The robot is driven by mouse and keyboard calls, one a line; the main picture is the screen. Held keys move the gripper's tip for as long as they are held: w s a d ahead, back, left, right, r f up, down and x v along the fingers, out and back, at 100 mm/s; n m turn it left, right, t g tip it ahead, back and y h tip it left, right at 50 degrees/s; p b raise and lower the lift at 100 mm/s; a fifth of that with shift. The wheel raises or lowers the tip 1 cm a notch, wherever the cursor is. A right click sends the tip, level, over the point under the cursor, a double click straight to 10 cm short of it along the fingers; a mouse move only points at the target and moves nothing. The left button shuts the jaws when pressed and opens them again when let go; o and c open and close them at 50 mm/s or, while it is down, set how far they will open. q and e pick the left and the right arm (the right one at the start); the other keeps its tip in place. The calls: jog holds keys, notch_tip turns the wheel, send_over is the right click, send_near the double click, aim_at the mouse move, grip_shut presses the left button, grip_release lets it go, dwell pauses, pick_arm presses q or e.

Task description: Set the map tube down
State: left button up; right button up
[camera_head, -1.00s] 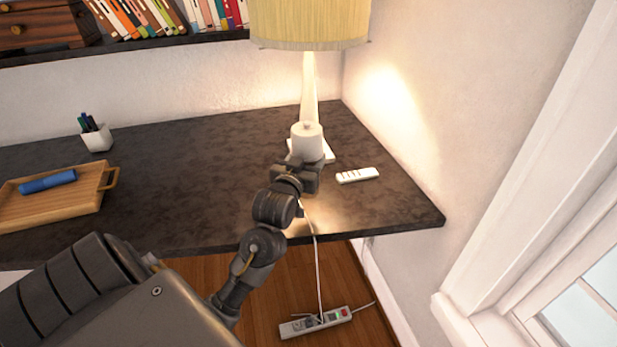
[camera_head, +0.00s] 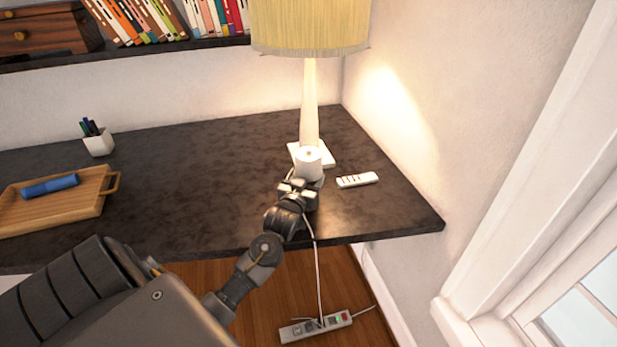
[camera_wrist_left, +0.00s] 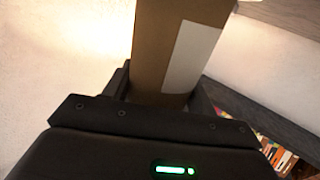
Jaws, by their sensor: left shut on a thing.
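The map tube shows in the left wrist view as a brown cardboard tube (camera_wrist_left: 158,50) with a white label. My left gripper (camera_wrist_left: 160,95) is shut around it. In the head view my left gripper (camera_head: 300,187) is over the right part of the dark desk (camera_head: 210,190), in front of the lamp. The white end of the tube (camera_head: 308,164) stands up above the fingers. The tube's lower end is hidden, so I cannot tell whether it touches the desk. My right gripper is not in view.
A lit lamp (camera_head: 310,100) stands just behind the tube. A white remote (camera_head: 357,180) lies to its right. A wooden tray (camera_head: 88,207) with a blue object (camera_head: 50,186) and a pen cup (camera_head: 98,144) are at left. The desk's middle is clear. A power strip (camera_head: 315,326) lies below.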

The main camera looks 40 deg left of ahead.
pick_arm(q)
jog(key=o, duration=1)
jog(key=shift+f, duration=0.1)
jog(key=shift+r, duration=0.25)
jog(key=b+v, duration=0.1)
jog(key=v, duration=1.1)
jog(key=shift+f, duration=0.1)
